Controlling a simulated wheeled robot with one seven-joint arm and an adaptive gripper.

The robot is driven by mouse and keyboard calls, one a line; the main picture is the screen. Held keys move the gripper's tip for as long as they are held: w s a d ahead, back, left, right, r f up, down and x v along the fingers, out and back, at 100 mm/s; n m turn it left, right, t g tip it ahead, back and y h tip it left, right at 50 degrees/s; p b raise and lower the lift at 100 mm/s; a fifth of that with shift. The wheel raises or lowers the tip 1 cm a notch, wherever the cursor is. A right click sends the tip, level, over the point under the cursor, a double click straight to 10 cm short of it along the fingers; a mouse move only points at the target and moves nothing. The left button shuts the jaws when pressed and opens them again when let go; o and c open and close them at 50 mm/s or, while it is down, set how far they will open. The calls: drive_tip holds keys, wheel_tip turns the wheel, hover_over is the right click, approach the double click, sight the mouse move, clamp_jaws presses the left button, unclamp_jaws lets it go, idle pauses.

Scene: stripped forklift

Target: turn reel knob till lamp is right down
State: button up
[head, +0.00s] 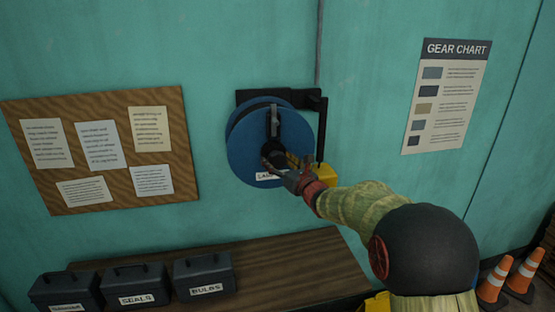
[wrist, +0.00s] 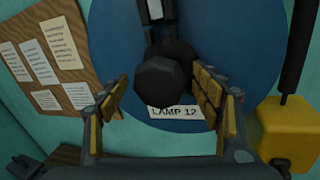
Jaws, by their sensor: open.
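A blue round reel (head: 240,145) is mounted on the teal wall, with a grey crank arm (head: 274,122) across its face. In the wrist view the reel's blue disc (wrist: 235,50) fills the background. The dark knob (wrist: 162,84) shows at the crank's lower end, in front of a white label reading "LAMP 12" (wrist: 172,113). My gripper (wrist: 160,100) is open, with one finger on each side of the knob and a visible gap on the left. In the head view my gripper (head: 285,168) covers part of the knob and label. No lamp is recognisable in either view.
A yellow block (wrist: 285,135) sits right of the reel, below a dark bar (head: 322,130). A wooden bench (head: 300,265) stands below, with dark boxes (head: 137,284) on it. A cork board (head: 100,190) hangs left, a gear chart (head: 446,100) right. Orange cones (head: 523,273) stand lower right.

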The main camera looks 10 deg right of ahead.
drive_tip(key=shift+w, duration=0.2)
drive_tip(key=shift+c, duration=0.4)
drive_tip(key=c, duration=1.1)
drive_tip(key=shift+f+b, duration=0.15)
drive_tip(key=shift+b, duration=0.75)
